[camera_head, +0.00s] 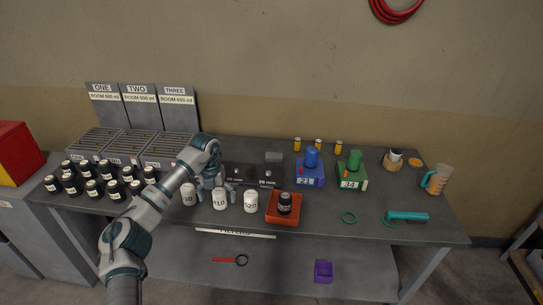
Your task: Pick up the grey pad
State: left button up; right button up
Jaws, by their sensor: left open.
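A small grey block (274,157), which looks like the grey pad, lies toward the back of the dark table (400,210), left of the blue item on its box. My left gripper (216,188) points down over the table, to the left of the pad and nearer the front. It is open, with no object visibly held; its fingers are small in the picture and close behind the white containers. The pad is apart from the gripper. My right gripper is not in view.
White containers (250,201) stand by my left gripper. An orange tray (283,214) holds a black jar. Blue (309,174) and green (352,178) boxes stand right of the pad. Several black jars (93,189) fill the left.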

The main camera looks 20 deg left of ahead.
aim_at(270, 157)
jog(key=i, duration=1.7)
